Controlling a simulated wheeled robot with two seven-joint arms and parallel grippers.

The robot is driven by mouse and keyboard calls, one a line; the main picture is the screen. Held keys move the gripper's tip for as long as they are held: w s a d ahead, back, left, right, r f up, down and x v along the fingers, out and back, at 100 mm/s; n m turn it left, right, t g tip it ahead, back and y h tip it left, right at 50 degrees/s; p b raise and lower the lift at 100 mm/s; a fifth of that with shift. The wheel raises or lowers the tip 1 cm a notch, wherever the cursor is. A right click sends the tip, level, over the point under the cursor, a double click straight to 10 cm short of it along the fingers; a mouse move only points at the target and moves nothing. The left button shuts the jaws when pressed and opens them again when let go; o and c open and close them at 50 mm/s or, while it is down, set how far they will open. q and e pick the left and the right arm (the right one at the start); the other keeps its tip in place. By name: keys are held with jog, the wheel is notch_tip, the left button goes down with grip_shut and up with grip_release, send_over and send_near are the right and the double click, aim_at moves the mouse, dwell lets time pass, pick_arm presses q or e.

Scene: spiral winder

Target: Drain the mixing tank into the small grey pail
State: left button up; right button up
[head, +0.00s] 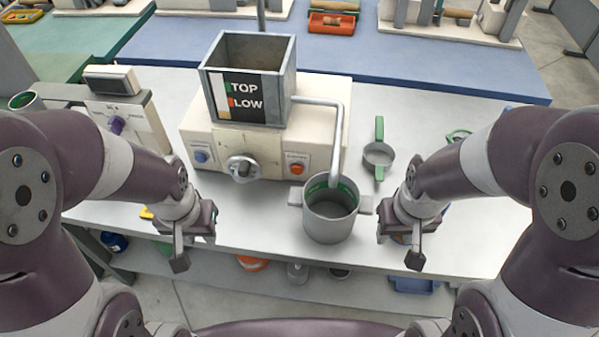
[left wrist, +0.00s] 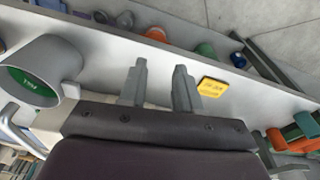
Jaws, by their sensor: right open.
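The mixing tank (head: 276,95) is an open grey metal box with a "TOP / LOW" label, on a cream base. A bent outlet pipe (head: 338,140) runs from its right side down into the mouth of the small grey pail (head: 330,220). The pail stands upright, with two side handles and a green inner band; it also shows in the left wrist view (left wrist: 60,62). My left gripper (left wrist: 158,75) is open and empty, left of the pail. My right gripper (head: 398,248) is open, right of the pail and apart from it.
A small strainer-like pan (head: 379,155) with green handles lies right of the tank. A device with a screen (head: 112,80) stands at the left. A yellow block (left wrist: 226,92) lies near the left gripper. Several containers sit on a lower shelf. The bench front is mostly clear.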

dwell(0.3)
pick_arm(q)
grip_shut()
dwell(1.6)
